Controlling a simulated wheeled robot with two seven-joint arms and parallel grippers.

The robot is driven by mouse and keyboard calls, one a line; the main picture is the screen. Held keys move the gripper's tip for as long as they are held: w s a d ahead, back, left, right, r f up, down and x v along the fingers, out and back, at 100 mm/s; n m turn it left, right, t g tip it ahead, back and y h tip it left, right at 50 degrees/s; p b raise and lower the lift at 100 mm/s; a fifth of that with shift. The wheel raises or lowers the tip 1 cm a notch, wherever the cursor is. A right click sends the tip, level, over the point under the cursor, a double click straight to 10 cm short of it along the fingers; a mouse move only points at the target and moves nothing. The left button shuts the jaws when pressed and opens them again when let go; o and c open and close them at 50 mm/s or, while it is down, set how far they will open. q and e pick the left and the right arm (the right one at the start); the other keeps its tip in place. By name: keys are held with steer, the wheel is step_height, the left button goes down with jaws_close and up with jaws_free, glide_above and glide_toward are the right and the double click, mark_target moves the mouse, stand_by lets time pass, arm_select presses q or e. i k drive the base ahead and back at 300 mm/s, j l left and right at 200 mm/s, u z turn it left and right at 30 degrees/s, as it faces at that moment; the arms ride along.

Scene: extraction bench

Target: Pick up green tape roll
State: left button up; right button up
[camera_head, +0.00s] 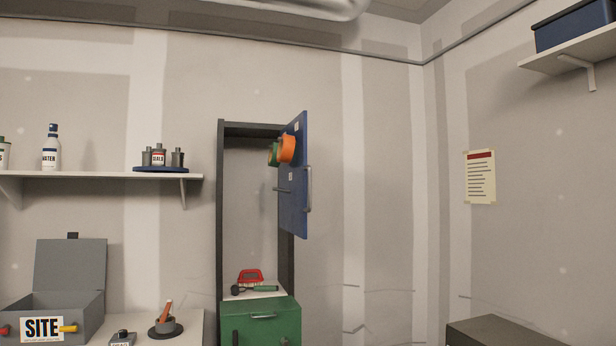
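The green tape roll (273,153) hangs on the open blue cabinet door (297,215), at its upper part. An orange roll (288,149) is right beside it and covers part of it. How the rolls are held on the door cannot be made out. Neither of my grippers shows in the head view.
The dark cabinet frame (227,215) stands behind the door, with a green box (262,325) and a red item (250,277) at its foot. A shelf (95,176) with bottles is at left, above a grey open toolbox (70,265). A dark box top (510,333) is at lower right.

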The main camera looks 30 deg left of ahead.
mark_target(272, 162)
steer(key=u, duration=0.45)
steer(key=i+j+u, duration=0.2)
steer(key=u, duration=0.2)
steer(key=i+j+u, duration=0.1)
steer(key=i+u, duration=0.5)
steer(key=u, duration=0.2)
steer(key=i+u, duration=0.35)
steer(key=k+l, duration=0.05)
